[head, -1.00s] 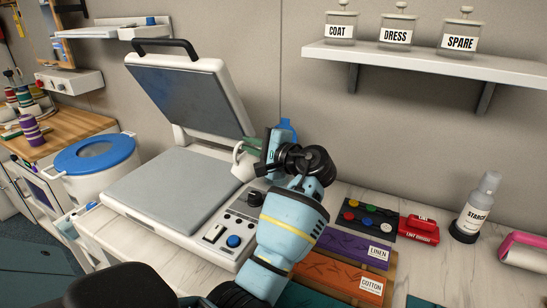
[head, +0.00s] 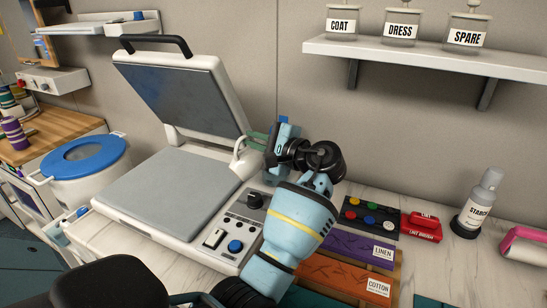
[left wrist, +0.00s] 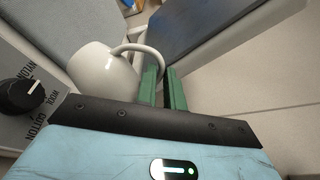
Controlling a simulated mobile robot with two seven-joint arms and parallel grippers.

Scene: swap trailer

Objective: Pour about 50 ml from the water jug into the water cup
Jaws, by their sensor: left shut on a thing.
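A white, rounded vessel with a looped handle, which I take for the water jug (head: 246,160), hangs from my left gripper (head: 259,140) in the head view. In the left wrist view the jug (left wrist: 103,70) is left of the green fingers (left wrist: 164,90), and its handle runs between them. The gripper is shut on that handle. The jug is above the back right part of the press; how full it is does not show. I cannot make out a water cup. A small blue thing (head: 283,119) behind the gripper is mostly hidden. My right gripper is out of view.
An open heat press with a grey lower plate (head: 180,180) and raised lid (head: 185,90) fills the middle. A blue-lidded white tub (head: 85,170) stands left. Right are colour buttons (head: 371,214), fabric swatches (head: 350,275) and a starch bottle (head: 480,205). A jar shelf (head: 430,58) hangs above.

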